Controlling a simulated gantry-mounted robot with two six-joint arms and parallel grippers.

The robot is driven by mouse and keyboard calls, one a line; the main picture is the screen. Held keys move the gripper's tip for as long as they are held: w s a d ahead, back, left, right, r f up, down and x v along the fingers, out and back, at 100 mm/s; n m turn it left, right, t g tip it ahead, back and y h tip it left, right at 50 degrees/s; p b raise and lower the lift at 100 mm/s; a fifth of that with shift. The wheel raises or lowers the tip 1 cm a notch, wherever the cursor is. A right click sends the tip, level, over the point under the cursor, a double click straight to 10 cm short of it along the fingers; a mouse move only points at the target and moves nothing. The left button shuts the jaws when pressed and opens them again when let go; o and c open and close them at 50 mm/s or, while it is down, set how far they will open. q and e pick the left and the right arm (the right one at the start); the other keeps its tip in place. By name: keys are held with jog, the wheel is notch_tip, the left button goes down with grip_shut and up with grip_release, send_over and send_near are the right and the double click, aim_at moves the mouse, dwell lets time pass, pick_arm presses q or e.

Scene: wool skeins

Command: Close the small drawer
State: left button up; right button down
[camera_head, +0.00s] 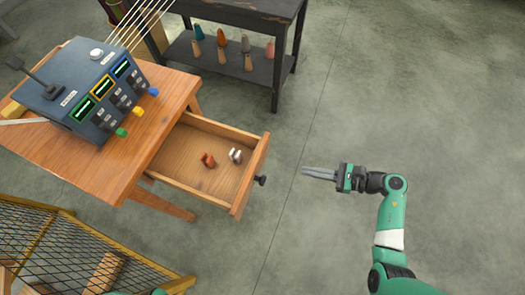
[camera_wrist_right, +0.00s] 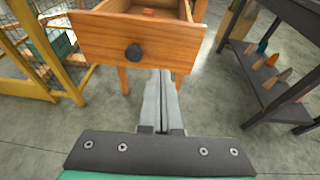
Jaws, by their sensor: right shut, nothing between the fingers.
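The small wooden drawer (camera_head: 208,193) stands pulled out of the wooden table (camera_head: 62,172) in the head view. Two small items lie in it, one reddish brown and one silvery. Its black knob (camera_head: 261,181) is on the front panel. In the right wrist view the drawer front (camera_wrist_right: 140,38) and knob (camera_wrist_right: 133,52) show ahead, above and to the left of the fingertips. My right gripper (camera_head: 304,172) is shut and empty, to the right of the knob and apart from it. The gripper also shows in the wrist view (camera_wrist_right: 162,74). My left gripper is not in view.
A grey control box (camera_head: 75,85) with coloured buttons sits on the table. A dark shelf (camera_head: 228,78) with several coloured skeins or cones stands at the back. A yellow-framed mesh cage (camera_head: 50,240) is at the lower left. The floor right of the drawer is clear.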

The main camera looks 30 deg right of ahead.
jog(key=d, duration=0.1)
jog(key=b, duration=0.5)
send_near(262, 157)
jog(key=shift+m+t, duration=0.3)
jog(key=w+a+f, duration=0.1)
jog(key=w, duration=0.1)
jog(key=w+a+f, duration=0.2)
jog(key=shift+w+a+f, duration=0.1)
jog(key=shift+w, duration=0.05)
jog(key=shift+w+a, duration=0.25)
jog(key=shift+w, duration=0.05)
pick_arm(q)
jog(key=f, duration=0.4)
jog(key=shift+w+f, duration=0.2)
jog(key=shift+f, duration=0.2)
pick_arm(e)
jog(key=shift+a, duration=0.1)
